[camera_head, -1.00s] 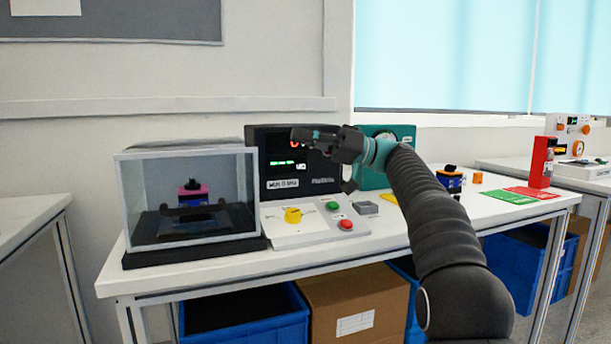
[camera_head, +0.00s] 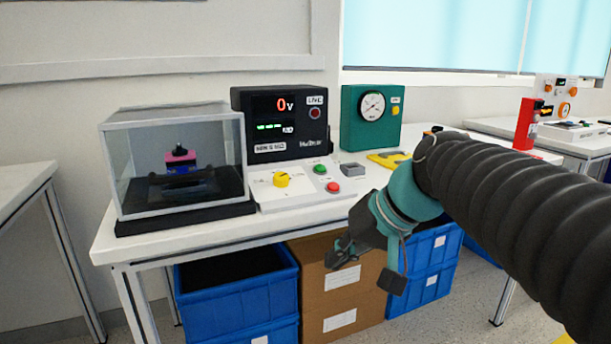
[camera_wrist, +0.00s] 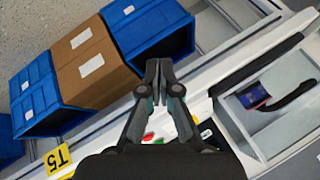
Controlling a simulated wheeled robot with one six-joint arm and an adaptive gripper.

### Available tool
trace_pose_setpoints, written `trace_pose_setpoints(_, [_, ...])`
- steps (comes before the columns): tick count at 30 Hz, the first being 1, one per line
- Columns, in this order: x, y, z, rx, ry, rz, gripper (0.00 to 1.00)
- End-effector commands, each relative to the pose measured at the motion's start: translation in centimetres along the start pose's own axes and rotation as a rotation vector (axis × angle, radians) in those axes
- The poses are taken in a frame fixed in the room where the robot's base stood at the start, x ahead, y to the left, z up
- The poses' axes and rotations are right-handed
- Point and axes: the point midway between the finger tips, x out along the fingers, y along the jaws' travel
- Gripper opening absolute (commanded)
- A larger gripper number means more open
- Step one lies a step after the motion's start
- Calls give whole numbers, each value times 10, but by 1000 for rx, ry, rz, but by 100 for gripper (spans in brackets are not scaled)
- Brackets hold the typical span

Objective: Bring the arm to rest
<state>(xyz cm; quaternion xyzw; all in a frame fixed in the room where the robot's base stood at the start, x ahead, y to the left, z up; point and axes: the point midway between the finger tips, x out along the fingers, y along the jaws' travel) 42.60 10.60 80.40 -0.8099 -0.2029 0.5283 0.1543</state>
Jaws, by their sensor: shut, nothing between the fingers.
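My gripper (camera_head: 343,252) hangs in front of the bench's front edge, tilted down, before the cardboard boxes. In the wrist view my gripper (camera_wrist: 159,68) has its fingertips together with nothing between them. The yellow rotary switch (camera_head: 281,180) stands on the white control panel (camera_head: 292,198), up and left of my gripper and apart from it. A green button (camera_head: 320,169) and a red button (camera_head: 333,187) sit to its right. The black display unit (camera_head: 284,122) behind reads 0 V.
A clear case (camera_head: 176,165) stands at the bench's left. A green gauge box (camera_head: 371,115) stands behind. Blue crates (camera_head: 239,297) and cardboard boxes (camera_head: 333,285) are under the white bench (camera_head: 160,243). A red block (camera_head: 526,124) stands far right. Floor shows in front.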

Motion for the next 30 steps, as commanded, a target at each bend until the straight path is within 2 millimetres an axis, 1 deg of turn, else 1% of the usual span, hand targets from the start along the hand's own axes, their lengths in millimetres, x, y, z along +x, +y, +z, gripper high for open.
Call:
trace_pose_setpoints(1, [-3,13,23,2,5,63,0])
trace_pose_setpoints(6, [-3,64,88,-4,29,270,0])
trace_pose_setpoints(9, [-3,90,121,-20,46,370,0])
trace_pose_setpoints(12, [-2,109,144,-37,61,444,0])
trace_pose_setpoints(15, [-1,122,158,-49,70,489,0])
trace_pose_setpoints(18, [0,128,164,-56,76,510,0])
trace_pose_setpoints(30, [0,129,165,-57,75,514,0])
